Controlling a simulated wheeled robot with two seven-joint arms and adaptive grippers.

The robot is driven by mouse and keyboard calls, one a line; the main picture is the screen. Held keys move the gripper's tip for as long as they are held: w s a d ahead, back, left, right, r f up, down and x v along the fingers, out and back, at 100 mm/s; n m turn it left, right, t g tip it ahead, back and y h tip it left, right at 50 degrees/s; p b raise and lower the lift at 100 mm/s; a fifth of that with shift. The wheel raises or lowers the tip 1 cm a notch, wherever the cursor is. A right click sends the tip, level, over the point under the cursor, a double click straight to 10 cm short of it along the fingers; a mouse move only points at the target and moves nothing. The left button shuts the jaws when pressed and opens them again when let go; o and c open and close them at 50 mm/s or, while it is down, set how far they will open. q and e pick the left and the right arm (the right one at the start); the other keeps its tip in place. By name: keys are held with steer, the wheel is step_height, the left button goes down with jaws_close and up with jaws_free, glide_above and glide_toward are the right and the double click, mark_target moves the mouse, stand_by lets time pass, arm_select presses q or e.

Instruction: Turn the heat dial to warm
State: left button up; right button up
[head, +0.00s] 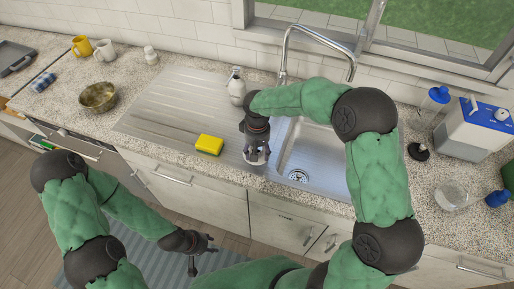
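I cannot make out a heat dial for certain. A white and blue box-shaped appliance (468,132) stands at the right end of the counter. It has a small round blue part on top, and I cannot tell whether that is a dial. My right gripper (257,158) points down at the front of the sink's drainboard, left of the basin and far from the appliance. Its finger state is unclear. My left gripper (203,254) hangs low in front of the cabinets, over the floor, with its fingers apart and nothing between them.
A yellow sponge (209,144) lies left of my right gripper. A white bottle (236,88) stands behind it, near the faucet (285,55). A metal bowl (98,97) and mugs are at left. A glass bowl (452,195) and blue-topped bottle (438,97) are near the appliance.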

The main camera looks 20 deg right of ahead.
steer(key=shift+w+r, duration=0.15)
steer(key=shift+r, duration=0.1)
steer(key=shift+r, duration=0.25)
step_height(320, 180, up, 11)
stand_by(0.3)
stand_by(0.5)
